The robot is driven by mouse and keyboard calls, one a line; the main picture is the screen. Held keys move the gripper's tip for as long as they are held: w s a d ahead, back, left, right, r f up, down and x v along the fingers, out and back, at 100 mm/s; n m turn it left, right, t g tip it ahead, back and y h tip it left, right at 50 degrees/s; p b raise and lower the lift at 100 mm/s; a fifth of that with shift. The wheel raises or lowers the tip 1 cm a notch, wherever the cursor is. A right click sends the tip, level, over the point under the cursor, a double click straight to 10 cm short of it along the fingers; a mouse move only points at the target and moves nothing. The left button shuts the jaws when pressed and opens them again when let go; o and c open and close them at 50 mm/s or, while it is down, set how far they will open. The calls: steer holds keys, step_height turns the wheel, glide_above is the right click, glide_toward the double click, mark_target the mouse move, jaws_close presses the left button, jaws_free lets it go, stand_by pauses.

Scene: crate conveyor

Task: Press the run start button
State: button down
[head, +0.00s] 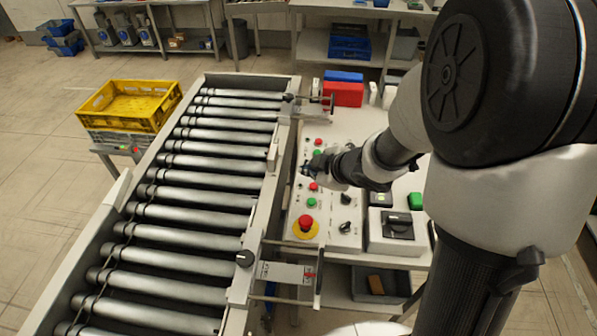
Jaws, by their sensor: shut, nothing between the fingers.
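A pale control panel (325,240) stands along the right side of the conveyor. It carries a green button (312,203) with a red button (313,186) behind it, and farther back another green button (317,153) and red button (318,141). A large red mushroom button (306,223) sits on a yellow disc at the front. The labels are too small to read, so I cannot tell which button is run start. My gripper (306,171) is shut and empty over the panel, between the two red-and-green pairs. Whether it touches the panel is unclear.
The roller conveyor (205,178) is bare. A yellow crate (130,103) stands at its far left. Black knobs (345,199) and a switch box (398,225) are right of the buttons. Red (345,93) and blue bins stand behind the panel.

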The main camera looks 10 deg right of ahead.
mark_target(309, 203)
steer(key=shift+f, duration=0.1)
stand_by(0.3)
step_height(309, 203, down, 9)
steer(key=b, duration=0.9)
stand_by(1.0)
steer(key=shift+f, duration=0.3)
steer(key=shift+f+b, duration=0.5)
steer(key=shift+b, duration=0.1)
stand_by(0.6)
steer(key=shift+r, duration=0.1)
steer(key=shift+r+p, duration=0.8)
steer(key=shift+p, duration=0.2)
step_height(309, 203, up, 5)
steer(key=p, duration=0.5)
